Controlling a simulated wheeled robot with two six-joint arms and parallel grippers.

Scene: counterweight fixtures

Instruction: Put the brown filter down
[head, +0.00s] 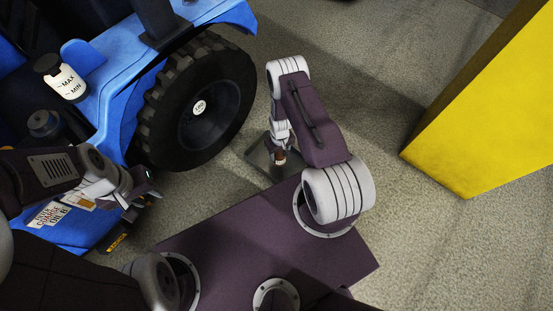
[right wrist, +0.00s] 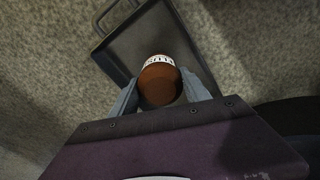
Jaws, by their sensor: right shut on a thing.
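The brown filter (right wrist: 160,84) has a brown end and a white band with dark lettering. In the right wrist view it sits between the two grey fingers of my right gripper (right wrist: 162,92), which is shut on it. In the head view the filter (head: 280,157) is small at the end of my right arm, over a dark grey metal tray (head: 259,160). The tray (right wrist: 130,50) lies on the floor behind the filter in the wrist view; I cannot tell whether they touch. My left gripper (head: 143,190) is at the left, near the blue vehicle's side; its opening is unclear.
A blue vehicle (head: 110,70) with a big black tyre (head: 200,105) stands at the left. A white bottle marked MAX and MIN (head: 66,82) sits on it. A yellow block (head: 490,125) stands at the right. Grey floor (head: 340,80) lies clear between them.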

